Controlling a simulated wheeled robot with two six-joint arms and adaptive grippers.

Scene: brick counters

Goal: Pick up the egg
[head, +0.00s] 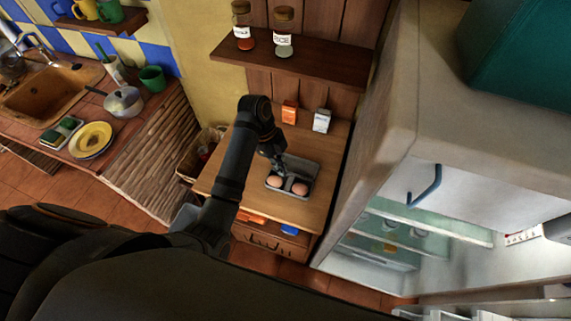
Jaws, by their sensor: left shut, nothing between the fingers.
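Two brownish-pink eggs sit side by side in a grey tray (312,170) on a wooden cabinet top: a left egg (274,182) and a right egg (300,188). My left gripper (281,171) is over the tray, just behind the left egg, pointing down. It is shut and empty. The fingertips are small and dark in this view, and I cannot tell whether they touch the egg or tray. The gripper covers the tray's back left part. My right gripper is not in view.
An orange box (290,112) and a white box (322,120) stand behind the tray. A shelf (330,66) with two jars hangs above. An open fridge (390,150) stands right. A counter with a pot (124,103) and yellow plate (90,139) is left.

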